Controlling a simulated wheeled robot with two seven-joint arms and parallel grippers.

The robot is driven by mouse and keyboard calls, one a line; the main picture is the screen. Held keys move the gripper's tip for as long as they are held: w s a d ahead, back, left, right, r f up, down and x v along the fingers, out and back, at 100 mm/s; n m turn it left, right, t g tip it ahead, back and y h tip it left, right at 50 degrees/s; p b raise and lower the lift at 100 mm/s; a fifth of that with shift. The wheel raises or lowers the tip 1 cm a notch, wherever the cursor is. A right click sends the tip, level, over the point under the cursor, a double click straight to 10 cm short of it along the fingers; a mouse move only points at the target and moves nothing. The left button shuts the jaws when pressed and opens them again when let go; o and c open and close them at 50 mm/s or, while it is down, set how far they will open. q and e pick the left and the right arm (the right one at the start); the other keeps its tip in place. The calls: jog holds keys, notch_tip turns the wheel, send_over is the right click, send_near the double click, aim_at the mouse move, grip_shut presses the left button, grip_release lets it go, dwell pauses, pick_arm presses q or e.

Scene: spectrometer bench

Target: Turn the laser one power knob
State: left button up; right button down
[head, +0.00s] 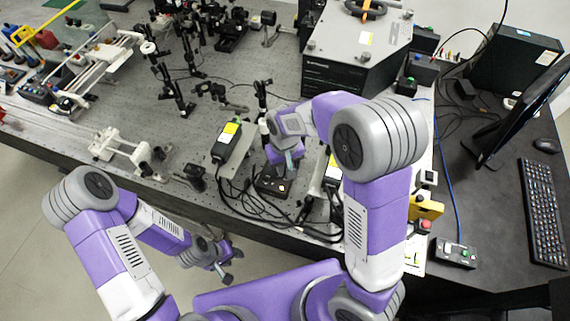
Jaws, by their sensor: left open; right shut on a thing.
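A small black control box (270,183) sits near the front edge of the bench, with cables running from it. My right gripper (289,163) reaches down over the back of this box. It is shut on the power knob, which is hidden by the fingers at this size. No label on the box can be read, so I cannot confirm the laser's number from the picture. My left gripper (225,276) is open and empty, low in front of the bench edge and away from the box.
A black box with a yellow label (228,140) stands just left of the control box. Black cables loop along the front edge. Optical mounts (172,90) fill the bench behind. A large grey-topped instrument (357,45) stands at the back. A keyboard (543,213) lies at the right.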

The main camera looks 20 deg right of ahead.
jog(key=shift+m+p, duration=0.3)
jog(key=shift+m, duration=0.7)
jog(key=c, duration=1)
grip_release()
jog(key=shift+c, duration=0.2)
notch_tip(320, 180, up, 8)
jog(key=shift+f+p, duration=0.15)
jog(key=shift+p, duration=0.5)
